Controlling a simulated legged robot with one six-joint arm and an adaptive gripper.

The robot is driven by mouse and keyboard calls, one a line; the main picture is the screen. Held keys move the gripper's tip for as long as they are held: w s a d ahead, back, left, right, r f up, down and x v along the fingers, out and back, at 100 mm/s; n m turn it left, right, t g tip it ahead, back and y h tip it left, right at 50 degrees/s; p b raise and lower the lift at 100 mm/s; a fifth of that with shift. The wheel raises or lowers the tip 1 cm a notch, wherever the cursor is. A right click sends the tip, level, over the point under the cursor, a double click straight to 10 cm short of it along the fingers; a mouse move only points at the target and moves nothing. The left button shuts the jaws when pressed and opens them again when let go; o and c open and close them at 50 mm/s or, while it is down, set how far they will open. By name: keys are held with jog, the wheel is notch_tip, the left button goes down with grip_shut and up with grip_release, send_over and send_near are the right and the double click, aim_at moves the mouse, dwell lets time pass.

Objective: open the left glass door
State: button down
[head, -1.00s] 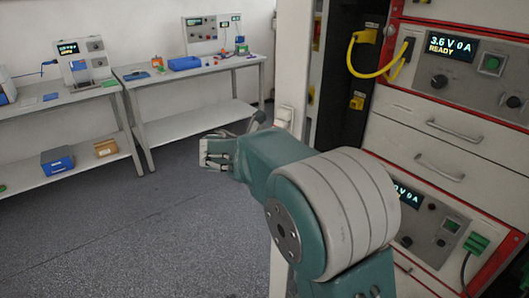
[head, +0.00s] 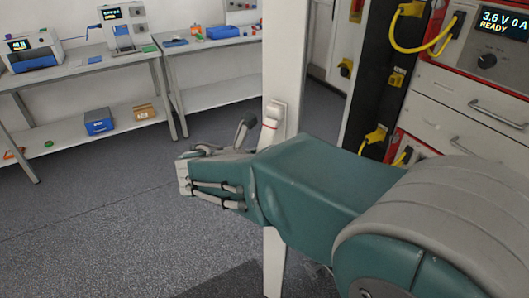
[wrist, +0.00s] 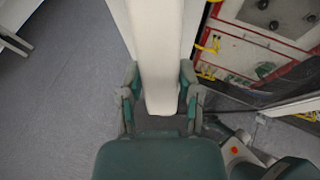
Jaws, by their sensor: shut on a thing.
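The left glass door shows as a tall white frame post (head: 285,60) seen nearly edge-on, left of the cabinet opening. A small pale fitting (head: 272,122) sits on the post. No glass can be made out. My gripper (head: 212,165) is at the post, with its fingers on the room side and my wrist crossing in front. In the wrist view, the two fingers of my gripper (wrist: 160,97) flank the white bar of the door frame (wrist: 156,40) and are shut on it. The exact contact is hidden in the head view.
The cabinet with drawers (head: 470,95) and yellow cables (head: 405,40) stands at the right. Two benches with instruments line the back wall, one at the left (head: 85,70). The floor (head: 90,215) left of the post is clear.

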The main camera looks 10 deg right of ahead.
jog(key=shift+c, duration=1.4)
grip_release()
jog(key=shift+a, duration=0.15)
jog(key=v, duration=1.2)
jog(key=shift+w+f, duration=0.1)
